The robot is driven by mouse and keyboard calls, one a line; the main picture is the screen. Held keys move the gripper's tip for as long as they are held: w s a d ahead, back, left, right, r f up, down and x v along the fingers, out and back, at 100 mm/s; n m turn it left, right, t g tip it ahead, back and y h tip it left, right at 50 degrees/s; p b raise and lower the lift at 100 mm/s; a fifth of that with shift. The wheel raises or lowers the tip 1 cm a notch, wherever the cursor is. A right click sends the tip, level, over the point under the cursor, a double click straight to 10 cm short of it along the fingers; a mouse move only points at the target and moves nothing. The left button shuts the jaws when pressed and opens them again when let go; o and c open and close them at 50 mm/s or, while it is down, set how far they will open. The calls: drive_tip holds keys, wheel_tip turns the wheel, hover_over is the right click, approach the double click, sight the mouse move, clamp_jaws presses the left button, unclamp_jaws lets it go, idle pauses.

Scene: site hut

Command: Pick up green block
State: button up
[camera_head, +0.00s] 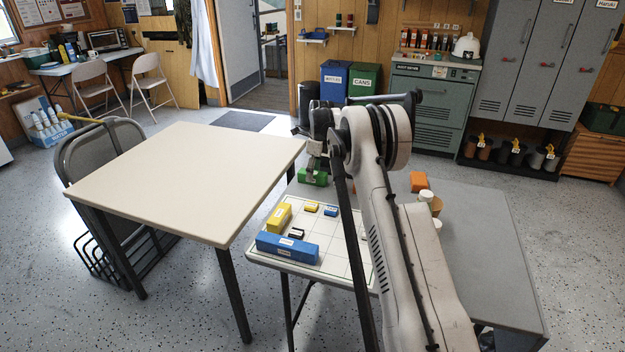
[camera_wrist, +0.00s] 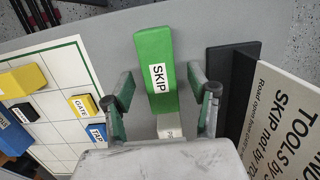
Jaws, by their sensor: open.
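The green block (camera_wrist: 154,85) lies on the grey table, with a white label reading "SKIP" on top. In the wrist view it sits between the two open fingers of my gripper (camera_wrist: 160,108), with a gap on each side. In the head view the green block (camera_head: 311,177) shows at the table's far left corner, with my gripper (camera_head: 314,168) over it. My arm hides part of the table. Whether the fingers reach down beside the block I cannot tell.
A white grid board (camera_head: 325,235) with yellow, blue and black blocks lies left of the green block in the wrist view. A dark holder (camera_wrist: 222,75) with a printed sign (camera_wrist: 285,115) stands close on the right. A small white labelled piece (camera_wrist: 170,127) is near my gripper's base.

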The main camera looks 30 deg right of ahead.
wheel_tip(320, 180, down, 2)
drive_tip(key=shift+w+a+f, duration=0.1)
drive_tip(key=shift+c, duration=0.5)
drive_tip(key=c, duration=1.2)
